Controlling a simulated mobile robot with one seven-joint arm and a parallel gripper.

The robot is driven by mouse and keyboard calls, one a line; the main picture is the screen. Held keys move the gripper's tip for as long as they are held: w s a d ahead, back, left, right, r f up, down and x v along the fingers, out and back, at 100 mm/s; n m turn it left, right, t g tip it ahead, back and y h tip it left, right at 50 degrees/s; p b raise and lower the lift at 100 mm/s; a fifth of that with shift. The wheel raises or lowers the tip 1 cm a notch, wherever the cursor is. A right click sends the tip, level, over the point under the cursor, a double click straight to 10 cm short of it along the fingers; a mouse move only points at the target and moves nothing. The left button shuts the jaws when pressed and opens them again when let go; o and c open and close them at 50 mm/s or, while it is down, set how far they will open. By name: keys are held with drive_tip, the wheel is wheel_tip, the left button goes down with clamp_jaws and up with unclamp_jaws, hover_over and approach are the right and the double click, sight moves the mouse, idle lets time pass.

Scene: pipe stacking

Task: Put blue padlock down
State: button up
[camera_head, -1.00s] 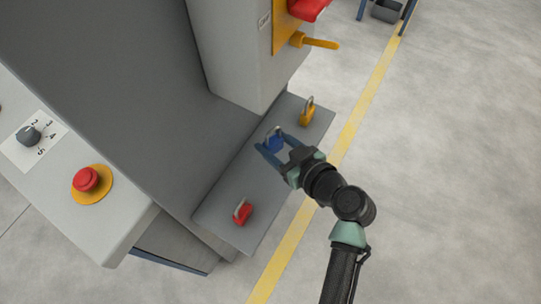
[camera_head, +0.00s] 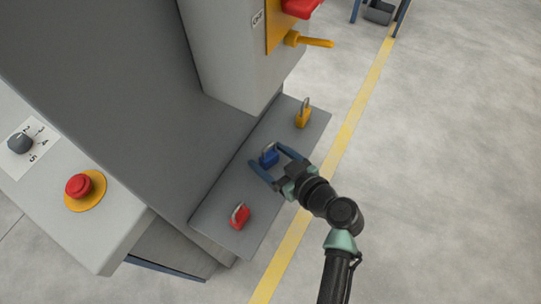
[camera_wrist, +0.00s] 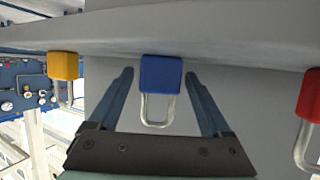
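The blue padlock (camera_head: 269,158) stands on the grey shelf (camera_head: 222,197) between the red padlock and the yellow padlock. It also shows in the wrist view (camera_wrist: 161,74), with its body against the shelf and its shackle toward my gripper. My gripper (camera_head: 264,163) is open around the blue padlock. In the wrist view both fingers of my gripper (camera_wrist: 158,84) are apart from it, with a gap on each side.
The red padlock (camera_head: 239,216) stands at the near end of the shelf, the yellow padlock (camera_head: 303,114) at the far end. A grey cabinet (camera_head: 232,55) with a yellow handle (camera_head: 309,41) rises behind. A red button (camera_head: 79,186) is on the left panel.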

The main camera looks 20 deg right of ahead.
drive_tip(key=shift+r, duration=0.1)
drive_tip(key=shift+r+p, duration=0.2)
drive_tip(key=shift+p, duration=0.1)
drive_tip(key=v, duration=1.2)
